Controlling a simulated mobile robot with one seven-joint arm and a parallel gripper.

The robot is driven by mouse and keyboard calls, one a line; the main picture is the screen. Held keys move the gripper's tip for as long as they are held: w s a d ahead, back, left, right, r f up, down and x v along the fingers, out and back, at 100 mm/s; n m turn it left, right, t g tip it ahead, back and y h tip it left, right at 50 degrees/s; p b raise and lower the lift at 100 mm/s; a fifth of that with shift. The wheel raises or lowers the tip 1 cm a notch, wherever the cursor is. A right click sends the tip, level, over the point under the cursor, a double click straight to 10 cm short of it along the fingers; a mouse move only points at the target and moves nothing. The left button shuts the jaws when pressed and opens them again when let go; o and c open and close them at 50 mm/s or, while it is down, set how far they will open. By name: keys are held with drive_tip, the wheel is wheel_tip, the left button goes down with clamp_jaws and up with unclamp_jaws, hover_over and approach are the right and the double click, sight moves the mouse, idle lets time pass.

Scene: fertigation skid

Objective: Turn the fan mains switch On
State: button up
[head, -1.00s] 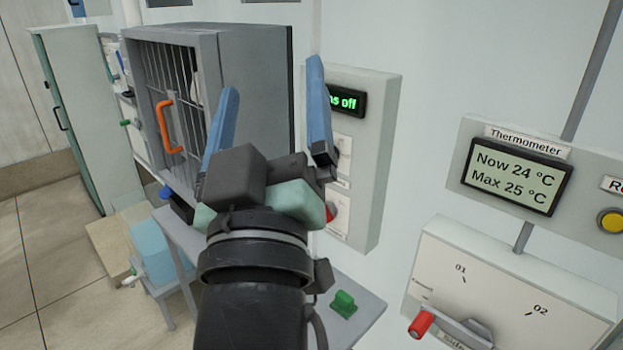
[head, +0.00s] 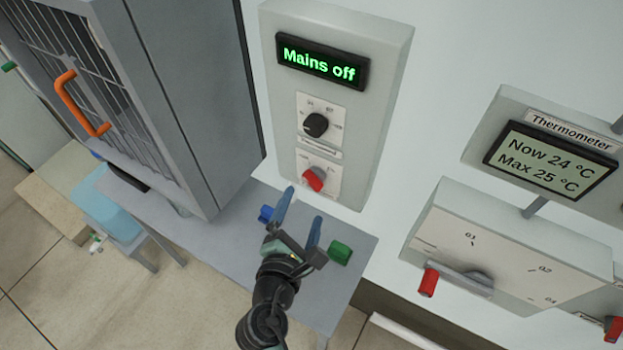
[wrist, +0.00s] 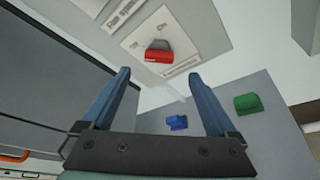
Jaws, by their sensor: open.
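The fan control panel (head: 377,100) is on the wall, and its display (head: 322,63) reads "Mains off". A black knob (head: 316,125) sits under the display. Below it is the red mains switch knob (head: 314,179) on a white plate. The red knob also shows in the wrist view (wrist: 159,51), on a plate with "On" lettering, ahead of and above the fingertips. My gripper (head: 303,203) is open and empty, just below the red knob and apart from it. In the wrist view, its blue fingers (wrist: 163,80) are spread wide.
A grey table (head: 335,285) below holds a green block (head: 340,252) and a blue block (head: 266,214). A grey barred cabinet (head: 185,90) with an orange handle stands left. A thermometer (head: 548,160) and a box with a red lever (head: 429,282) are at right.

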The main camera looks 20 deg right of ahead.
sight(311, 185)
drive_tip(key=x, duration=0.8)
drive_tip(key=shift+w+p, duration=0.2)
drive_tip(key=shift+p, duration=0.1)
drive_tip(key=c, duration=1.4)
drive_tip(key=shift+o, duration=0.2)
drive_tip(key=shift+f, duration=0.1)
